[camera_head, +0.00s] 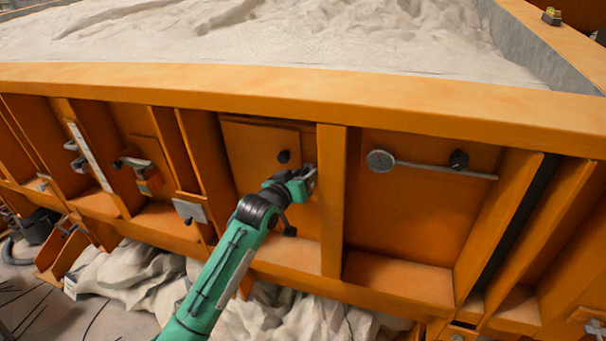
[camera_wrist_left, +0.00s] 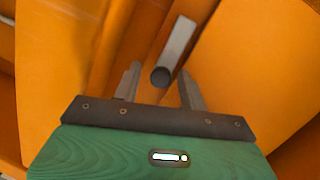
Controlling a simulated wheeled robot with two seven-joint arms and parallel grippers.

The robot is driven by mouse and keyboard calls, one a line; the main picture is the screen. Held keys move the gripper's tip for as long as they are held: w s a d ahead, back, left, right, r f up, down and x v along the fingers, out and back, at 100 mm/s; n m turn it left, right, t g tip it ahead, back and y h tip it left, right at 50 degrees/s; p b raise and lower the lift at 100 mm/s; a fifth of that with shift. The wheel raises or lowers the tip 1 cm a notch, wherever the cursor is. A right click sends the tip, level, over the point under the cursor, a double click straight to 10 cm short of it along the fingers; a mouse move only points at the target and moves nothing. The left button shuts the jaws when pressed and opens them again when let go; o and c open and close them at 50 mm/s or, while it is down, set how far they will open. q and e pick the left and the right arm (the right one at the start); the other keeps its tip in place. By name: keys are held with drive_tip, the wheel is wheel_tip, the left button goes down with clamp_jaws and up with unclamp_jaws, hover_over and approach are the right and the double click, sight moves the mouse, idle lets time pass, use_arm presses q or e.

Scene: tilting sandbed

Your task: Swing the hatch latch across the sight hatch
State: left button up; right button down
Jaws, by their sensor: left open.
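The sight hatch (camera_head: 250,145) looks to be the raised orange panel in the bay left of the middle rib, with a dark knob (camera_head: 283,156) on it. My left gripper (camera_head: 310,176) is at the right side of that bay, close to the rib, with its jaws open. In the left wrist view a grey flat bar with a dark round end, seemingly the hatch latch (camera_wrist_left: 180,42), lies ahead of the open fingers (camera_wrist_left: 160,70). The round end shows between the fingertips; I cannot tell whether they touch it. In the head view my gripper mostly hides the latch.
The middle rib (camera_head: 332,200) stands just right of my gripper.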

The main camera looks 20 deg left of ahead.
use_arm(q)
clamp_jaws()
drive_tip(key=shift+a+n, duration=0.15)
drive_tip(key=shift+n, duration=0.15)
drive_tip(key=w+a+f+n+t+h+b, duration=0.1)
drive_tip(key=a+f+n+t+b, duration=0.2)
drive_tip(key=n+b, duration=0.6)
drive_tip(key=shift+w+a+f+n+t+b, duration=0.15)
drive_tip(key=shift+a+f+n+t+b, duration=0.25)
drive_tip(key=shift+a+f+n, duration=2.25)
drive_tip(key=d+r+n, duration=0.2)
drive_tip(key=shift+d+n, duration=0.25)
drive_tip(key=shift+d, duration=0.15)
